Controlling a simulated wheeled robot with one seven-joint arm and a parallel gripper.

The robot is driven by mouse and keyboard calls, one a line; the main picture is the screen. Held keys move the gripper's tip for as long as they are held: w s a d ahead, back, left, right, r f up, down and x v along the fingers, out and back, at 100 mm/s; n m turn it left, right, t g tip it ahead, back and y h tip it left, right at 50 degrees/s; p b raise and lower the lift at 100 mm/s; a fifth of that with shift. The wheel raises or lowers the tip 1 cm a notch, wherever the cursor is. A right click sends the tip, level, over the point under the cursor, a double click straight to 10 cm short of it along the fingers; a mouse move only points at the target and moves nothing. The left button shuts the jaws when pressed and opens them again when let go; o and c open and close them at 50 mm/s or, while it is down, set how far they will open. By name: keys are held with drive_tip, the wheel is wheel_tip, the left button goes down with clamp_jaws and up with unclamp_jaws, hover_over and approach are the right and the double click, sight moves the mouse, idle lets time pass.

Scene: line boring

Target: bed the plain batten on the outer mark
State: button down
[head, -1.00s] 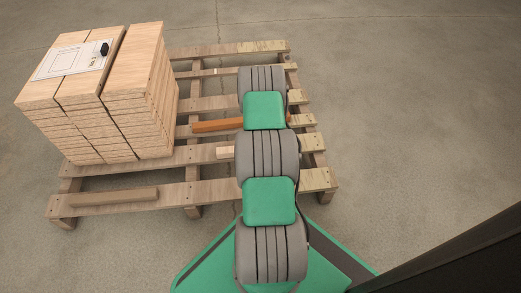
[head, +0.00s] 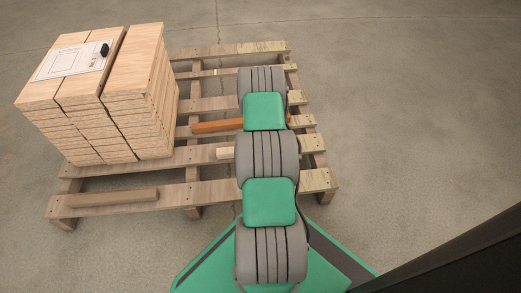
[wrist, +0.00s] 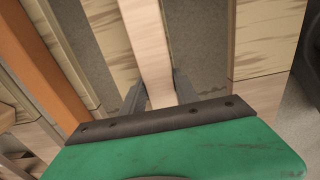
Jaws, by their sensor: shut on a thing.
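The pale plain batten (wrist: 147,45) is between the fingers of my gripper (wrist: 158,94) in the wrist view. It runs away from the fingers toward the top of the picture. In the head view a pale end of it (head: 224,153) sticks out to the left of my arm; my arm hides the gripper and the rest of it. An orange batten (head: 217,126) lies across the pallet behind it, and shows at the left of the wrist view (wrist: 42,62). I cannot make out the outer mark for sure.
The slatted pallet (head: 187,192) stands on a concrete floor. A tall stack of boards (head: 140,70) with a paper sheet (head: 70,62) and a small black object (head: 104,49) fills its left side. Another wooden batten (head: 112,197) lies on the front slat. The floor right of the pallet is clear.

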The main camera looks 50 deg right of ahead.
drive_tip(key=shift+r+p, duration=1.3)
drive_tip(key=shift+r, duration=0.75)
